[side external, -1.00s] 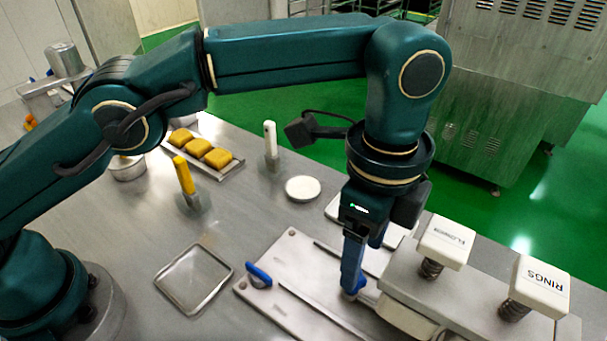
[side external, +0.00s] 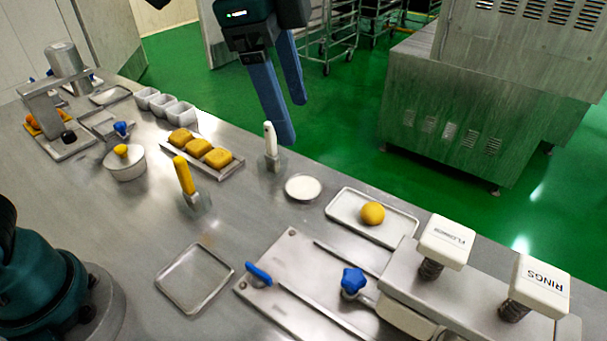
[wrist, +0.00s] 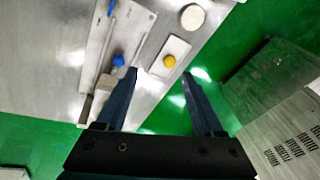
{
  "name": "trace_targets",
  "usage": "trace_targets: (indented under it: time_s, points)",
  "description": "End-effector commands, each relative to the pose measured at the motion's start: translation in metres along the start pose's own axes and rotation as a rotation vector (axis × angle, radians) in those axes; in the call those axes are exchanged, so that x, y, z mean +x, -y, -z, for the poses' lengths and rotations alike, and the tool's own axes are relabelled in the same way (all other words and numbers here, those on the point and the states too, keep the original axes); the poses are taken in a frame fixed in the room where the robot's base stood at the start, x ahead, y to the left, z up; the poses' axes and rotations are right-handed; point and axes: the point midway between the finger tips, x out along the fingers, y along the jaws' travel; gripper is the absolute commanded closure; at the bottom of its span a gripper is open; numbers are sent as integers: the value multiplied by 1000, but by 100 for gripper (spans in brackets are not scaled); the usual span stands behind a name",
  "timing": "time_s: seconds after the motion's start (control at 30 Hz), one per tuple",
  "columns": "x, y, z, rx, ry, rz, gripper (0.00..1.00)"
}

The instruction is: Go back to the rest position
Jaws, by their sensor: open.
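My gripper (side external: 292,121) hangs high in the upper middle of the side view, above the far edge of the table. Its two blue fingers are apart with nothing between them. In the wrist view my gripper (wrist: 162,72) also shows open and empty, with the table well below. Most of my arm is out of the side view. The encrusting machine (side external: 400,292) stands at the lower right, with one button marked FLOWER (side external: 447,236) and one marked RINGS (side external: 540,284). A blue star-shaped knob (side external: 353,281) is at its left end.
A tray (side external: 345,213) holds a yellow ball (side external: 373,213). A white disc (side external: 303,187), a white-handled tool (side external: 270,140), a yellow-handled tool (side external: 184,175) and yellow blocks (side external: 217,157) stand further left. An empty tray (side external: 168,283) lies in front. The air around my gripper is clear.

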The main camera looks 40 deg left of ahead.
Motion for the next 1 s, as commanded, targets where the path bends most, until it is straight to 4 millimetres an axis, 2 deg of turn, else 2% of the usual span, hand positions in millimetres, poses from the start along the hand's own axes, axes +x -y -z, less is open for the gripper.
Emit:
trace_targets:
  time_s: [0.03,0.2,0.4,0.57,0.7,0.9,1.0]
  points:
    - [-12,3,-14,-57,-11,24,31]
    - [-34,1,-58,-252,-44,91,31]
    - [-40,-16,-108,-499,-82,166,31]
    - [-28,-38,-144,-704,-113,217,31]
    - [-7,-59,-168,-871,-137,246,31]
    - [25,-81,-186,-1036,-141,236,31]
    - [33,-81,-187,-1100,-150,233,31]
